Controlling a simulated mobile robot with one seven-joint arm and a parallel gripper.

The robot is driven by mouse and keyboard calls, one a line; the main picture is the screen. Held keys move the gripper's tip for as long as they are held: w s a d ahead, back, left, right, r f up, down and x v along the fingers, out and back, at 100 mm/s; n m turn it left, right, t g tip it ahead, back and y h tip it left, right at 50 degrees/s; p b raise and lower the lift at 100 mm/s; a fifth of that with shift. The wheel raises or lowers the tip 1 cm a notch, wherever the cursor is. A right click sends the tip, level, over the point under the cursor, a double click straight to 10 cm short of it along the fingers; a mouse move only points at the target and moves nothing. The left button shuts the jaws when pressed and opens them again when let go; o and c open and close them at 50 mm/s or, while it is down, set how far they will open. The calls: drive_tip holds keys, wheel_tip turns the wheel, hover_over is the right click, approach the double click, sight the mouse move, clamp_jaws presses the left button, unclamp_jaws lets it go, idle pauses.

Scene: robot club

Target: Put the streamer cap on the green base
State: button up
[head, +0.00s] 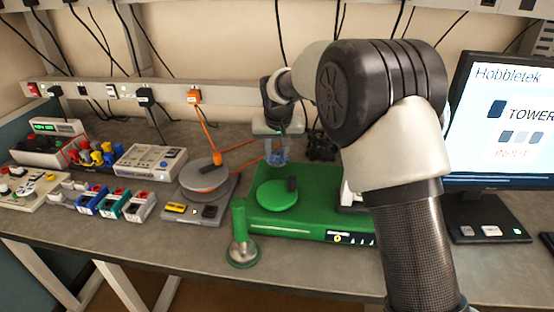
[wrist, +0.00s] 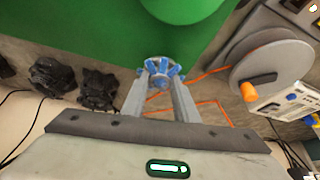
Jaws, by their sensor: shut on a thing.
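My gripper (head: 277,148) points down over the back left part of the green base (head: 318,205), a wide green box. Its fingers are closed on a small blue-and-grey piece, which looks like the streamer cap (head: 278,158). In the wrist view the cap (wrist: 161,69) sits between the fingertips, with blue segments around a pale centre. The green base (wrist: 100,30) fills the upper left there. A round green disc (head: 277,195) with a dark knob lies on top of the base. I cannot tell the height of the cap above the surface.
A grey unit with a round disc (head: 204,178) stands left of the base, with an orange cord (head: 207,133) near it. Dark lumpy objects (head: 321,146) lie behind. A monitor (head: 502,120) is at right.

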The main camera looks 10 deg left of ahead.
sight(277, 156)
drive_tip(key=shift+f, duration=1.3)
drive_tip(key=shift+f, duration=0.1)
drive_tip(key=shift+f, duration=0.15)
drive_tip(key=o, duration=1.1)
drive_tip(key=shift+c, duration=0.2)
drive_tip(key=shift+r, duration=0.4)
drive_tip(key=v, duration=1.1)
drive_tip(key=shift+s+r, duration=0.25)
drive_tip(key=shift+r, duration=0.05)
